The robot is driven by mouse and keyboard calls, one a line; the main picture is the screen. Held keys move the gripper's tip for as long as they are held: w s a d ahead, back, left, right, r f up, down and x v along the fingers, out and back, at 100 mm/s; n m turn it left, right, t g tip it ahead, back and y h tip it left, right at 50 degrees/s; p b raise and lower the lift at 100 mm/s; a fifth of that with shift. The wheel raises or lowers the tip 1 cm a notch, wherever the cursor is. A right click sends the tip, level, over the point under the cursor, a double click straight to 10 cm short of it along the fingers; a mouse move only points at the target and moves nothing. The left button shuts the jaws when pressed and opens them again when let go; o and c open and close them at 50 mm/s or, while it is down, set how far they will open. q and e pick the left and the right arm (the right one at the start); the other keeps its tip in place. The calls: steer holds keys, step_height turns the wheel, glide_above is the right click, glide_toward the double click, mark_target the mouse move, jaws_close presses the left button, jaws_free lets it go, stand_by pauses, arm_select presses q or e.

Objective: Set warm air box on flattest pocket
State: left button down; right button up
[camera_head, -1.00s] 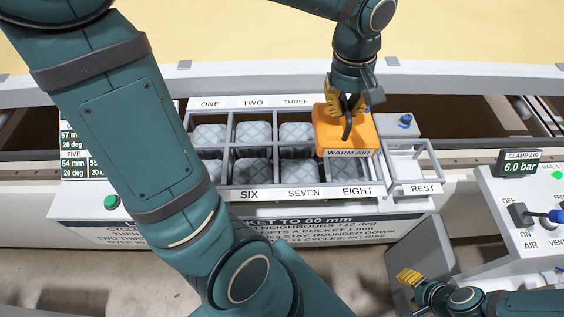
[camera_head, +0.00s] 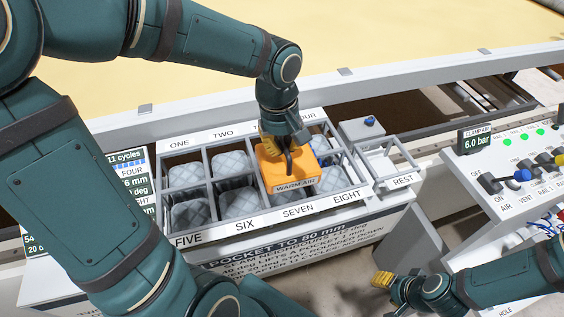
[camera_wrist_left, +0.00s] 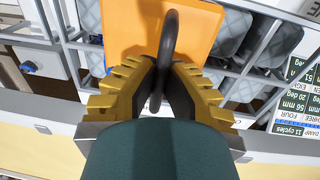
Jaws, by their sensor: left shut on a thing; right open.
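The orange warm air box (camera_head: 270,172), labelled WARM AIR, is over the column of pockets three and seven in the head view. My left gripper (camera_head: 288,150) is shut on its dark loop handle from above. The wrist view shows the fingers (camera_wrist_left: 160,90) around the handle (camera_wrist_left: 170,45) and the box top (camera_wrist_left: 125,25). Whether the box touches the frame below is unclear. The grey pocket rack (camera_head: 236,228) holds quilted pockets in two rows; pocket five (camera_head: 190,214) and pocket six (camera_head: 238,203) show, three and seven are mostly hidden. My right gripper (camera_head: 382,281) is open and empty at lower right.
An empty REST cradle (camera_head: 403,181) is right of the rack, beside a grey block with a blue knob (camera_head: 370,121). A lever panel (camera_head: 500,170) stands further right. A readout board (camera_head: 135,180) is left of the rack, partly behind my left arm.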

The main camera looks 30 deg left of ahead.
mark_target(282, 158)
arm_select(q)
step_height(282, 158, down, 5)
steer(key=shift+b, duration=0.6)
steer(key=c, duration=1.1)
jaws_free()
steer(key=shift+s, duration=0.1)
steer(key=shift+c, duration=0.2)
steer(key=shift+r, duration=0.1)
step_height(282, 158, up, 12)
steer(key=p, duration=0.2)
steer(key=shift+s+a+p, duration=0.3)
steer(key=shift+s+p, duration=0.05)
steer(key=shift+p, duration=0.05)
